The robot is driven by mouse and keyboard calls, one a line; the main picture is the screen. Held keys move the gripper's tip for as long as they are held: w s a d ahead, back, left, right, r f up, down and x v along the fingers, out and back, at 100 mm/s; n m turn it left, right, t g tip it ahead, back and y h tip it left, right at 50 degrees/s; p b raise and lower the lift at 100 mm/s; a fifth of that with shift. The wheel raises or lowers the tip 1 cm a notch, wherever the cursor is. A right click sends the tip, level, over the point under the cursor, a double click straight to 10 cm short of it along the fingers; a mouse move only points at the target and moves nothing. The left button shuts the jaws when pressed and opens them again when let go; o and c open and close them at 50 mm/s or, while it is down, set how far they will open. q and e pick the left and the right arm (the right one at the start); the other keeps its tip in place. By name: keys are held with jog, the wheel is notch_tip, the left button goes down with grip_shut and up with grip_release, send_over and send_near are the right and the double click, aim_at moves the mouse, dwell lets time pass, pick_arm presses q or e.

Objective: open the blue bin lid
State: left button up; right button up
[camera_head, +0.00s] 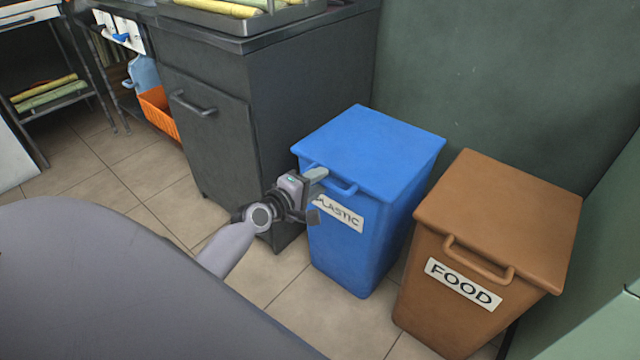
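The blue bin (375,225) stands on the tiled floor and carries a white label reading PLASTIC, partly covered by my gripper. Its flat blue lid (375,148) is shut. A blue handle (343,188) sticks out at the lid's front edge. My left gripper (318,192) is at the left end of this handle, in front of the bin. Its fingers look parted, one near the lid edge and one lower by the label. I cannot tell whether it touches the handle. My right gripper is not in view.
A brown bin (480,250) labelled FOOD, with a closed lid and a handle, stands close on the right. A dark grey cabinet (215,135) is on the left of the blue bin. A green wall (500,75) is behind the bins. An orange crate (158,110) sits on a shelf further left.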

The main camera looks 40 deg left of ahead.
pick_arm(q)
jog(key=shift+w+d+f, duration=0.1)
jog(key=shift+w+f, duration=0.05)
jog(key=shift+w, duration=0.55)
jog(key=shift+c, duration=0.3)
